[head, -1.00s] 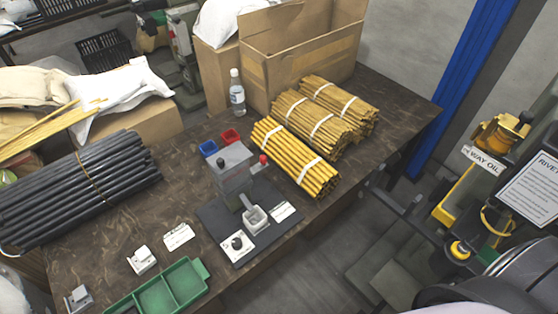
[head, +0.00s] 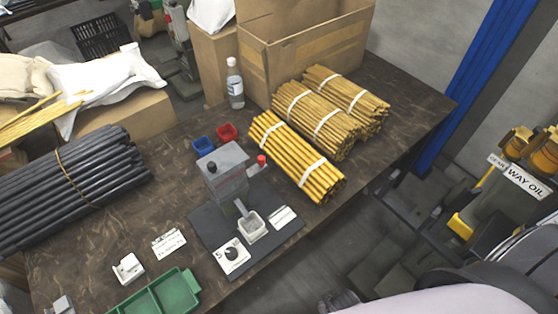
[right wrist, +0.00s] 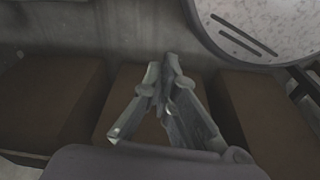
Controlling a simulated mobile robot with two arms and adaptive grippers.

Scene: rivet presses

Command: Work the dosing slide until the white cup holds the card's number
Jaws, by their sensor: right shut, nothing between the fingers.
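The dosing device is a grey box (head: 223,172) on a dark base plate (head: 208,225), with a dark knob on top. A slide arm with a red knob (head: 262,160) sticks out at its right side. A pale, square white cup (head: 252,227) stands under the sloping chute at the front; its contents are too small to make out. A white card (head: 232,256) with what looks like a 5 and a black round piece lies at the plate's front. My right gripper (right wrist: 163,88) is shut and empty in the right wrist view, away from the device. My left gripper is not in view.
A blue bin (head: 203,146) and a red bin (head: 227,132) stand behind the device. Bundled yellow rods (head: 297,160) lie to its right, black rods (head: 65,175) to its left. A green tray (head: 155,296) and a white block (head: 128,268) are at front left.

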